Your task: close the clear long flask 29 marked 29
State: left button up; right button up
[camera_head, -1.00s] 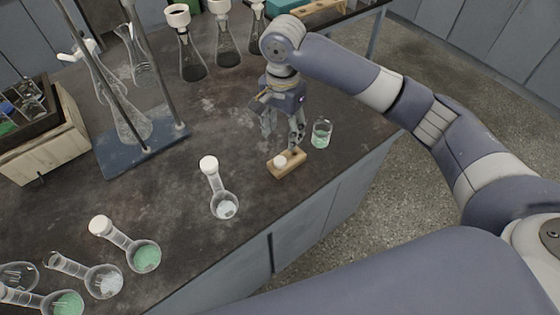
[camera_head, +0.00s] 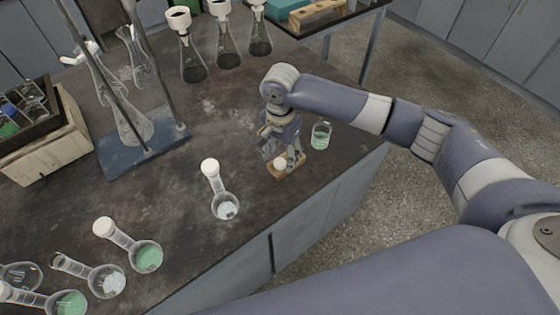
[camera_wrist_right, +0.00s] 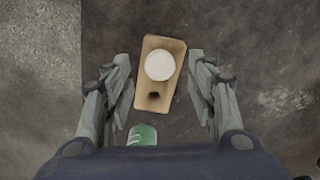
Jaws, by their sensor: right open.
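Several long-necked round flasks lie along the front left of the bench in the head view; no number 29 is readable. A clear flask (camera_head: 105,281) has an open neck and pale contents. A second clear flask (camera_head: 225,206) with pale contents has a white stopper (camera_head: 210,167). A loose-looking white stopper (camera_head: 280,163) sits on a small wooden block (camera_head: 292,170); the stopper (camera_wrist_right: 160,66) and block (camera_wrist_right: 153,97) also show in the wrist view. My right gripper (camera_wrist_right: 160,68) is open above the block, fingers on either side, not touching. My left gripper is not in view.
A small beaker (camera_head: 320,136) with green liquid stands close right of my right gripper. A green flask (camera_head: 148,258) with a white stopper lies at the front left. A stand (camera_head: 140,153), a wooden crate (camera_head: 45,140) and conical flasks (camera_head: 193,65) are farther back.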

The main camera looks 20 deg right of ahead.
jog(key=shift+f, duration=0.95)
jog(key=c, duration=0.9)
jog(key=shift+o, duration=0.2)
jog(key=shift+r, duration=0.15)
jog(key=shift+r, duration=0.35)
notch_tip(320, 180, up, 2)
jog(key=shift+r+b, duration=0.1)
jog(key=shift+b, duration=0.25)
jog(key=s+r+b, duration=0.1)
jog(key=s+r, duration=0.1)
jog(key=s, duration=1.4)
jog(key=shift+a, duration=0.25)
